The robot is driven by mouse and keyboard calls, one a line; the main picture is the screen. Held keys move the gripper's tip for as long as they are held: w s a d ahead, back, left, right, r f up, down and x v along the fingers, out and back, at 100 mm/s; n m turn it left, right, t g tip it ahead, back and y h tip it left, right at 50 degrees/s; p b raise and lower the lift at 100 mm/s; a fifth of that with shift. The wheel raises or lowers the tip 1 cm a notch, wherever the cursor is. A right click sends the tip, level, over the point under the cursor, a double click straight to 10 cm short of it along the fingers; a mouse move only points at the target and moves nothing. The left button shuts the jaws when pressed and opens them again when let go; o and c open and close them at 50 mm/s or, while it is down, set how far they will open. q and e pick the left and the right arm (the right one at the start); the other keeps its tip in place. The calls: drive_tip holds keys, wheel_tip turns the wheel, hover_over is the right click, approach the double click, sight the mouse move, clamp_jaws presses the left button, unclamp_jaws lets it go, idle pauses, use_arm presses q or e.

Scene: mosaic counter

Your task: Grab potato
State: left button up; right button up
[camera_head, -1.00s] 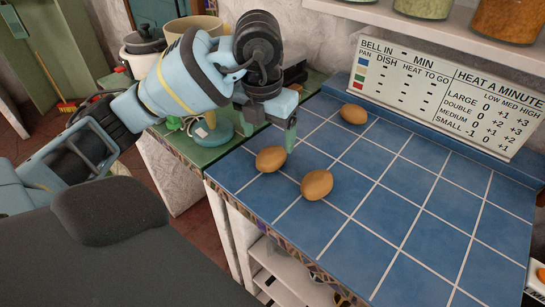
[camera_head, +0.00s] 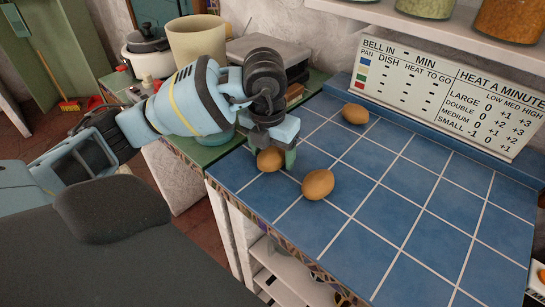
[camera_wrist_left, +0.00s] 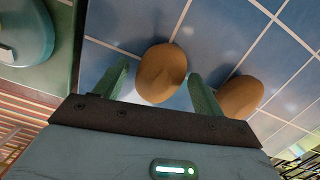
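Three brown potatoes lie on the blue tiled counter (camera_head: 420,215). The left potato (camera_head: 269,160) is partly hidden by my left gripper (camera_head: 277,157), which is over it. In the left wrist view this potato (camera_wrist_left: 161,73) lies between the two green fingers of the open gripper (camera_wrist_left: 160,85), with a gap to the right finger. The middle potato (camera_head: 318,184) is just right of the gripper; it also shows in the left wrist view (camera_wrist_left: 240,96), outside the right finger. The far potato (camera_head: 355,114) lies near the back of the counter. My right gripper is not in view.
A white sign board (camera_head: 450,90) stands along the back of the counter, under a shelf (camera_head: 420,30) with jars. A green side counter (camera_head: 205,152) at the left holds a beige pot (camera_head: 197,40) and a lidded pot (camera_head: 145,50). The counter's right part is clear.

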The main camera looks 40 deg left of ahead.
sight(272, 152)
use_arm(q)
drive_tip(key=c, duration=0.9)
drive_tip(key=shift+r, duration=0.1)
drive_tip(key=shift+r, duration=0.45)
drive_tip(key=r, duration=0.2)
drive_tip(key=shift+s+d+r, duration=0.15)
drive_tip(key=shift+s+r, duration=0.15)
drive_tip(key=shift+s, duration=0.05)
drive_tip(key=s+d, duration=0.2)
drive_tip(key=s, duration=0.2)
drive_tip(key=s+d+r, duration=0.1)
drive_tip(key=s+d, duration=0.1)
drive_tip(key=s, duration=0.3)
drive_tip(key=s+d, duration=0.1)
drive_tip(key=s, duration=0.4)
drive_tip(key=shift+s+d+r, duration=0.1)
drive_tip(key=shift+d+r, duration=0.1)
drive_tip(key=shift+d, duration=0.2)
